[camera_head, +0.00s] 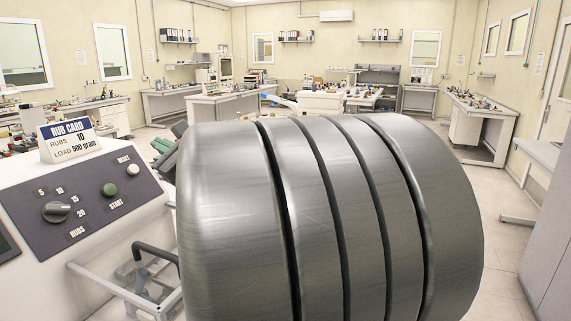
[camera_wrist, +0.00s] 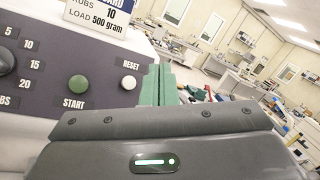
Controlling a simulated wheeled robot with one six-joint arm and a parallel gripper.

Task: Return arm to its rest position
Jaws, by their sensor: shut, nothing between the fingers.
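My gripper (camera_wrist: 158,72) shows in the wrist view as two green fingers pressed together, shut and empty. It is just right of the white RESET button (camera_wrist: 129,82) in that picture; the depth between them is unclear. In the head view my grey arm fills the centre and right. Green finger parts (camera_head: 163,146) show at its left edge, close to the control panel (camera_head: 70,215).
The testing machine has a rotary knob (camera_head: 56,211), a green START button (camera_head: 110,190) and a RUB CARD sign (camera_head: 69,140) reading 10 rubs, 500 gram. A metal frame (camera_head: 110,291) is below. Lab benches (camera_head: 237,107) stand behind; floor (camera_head: 497,235) shows at right.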

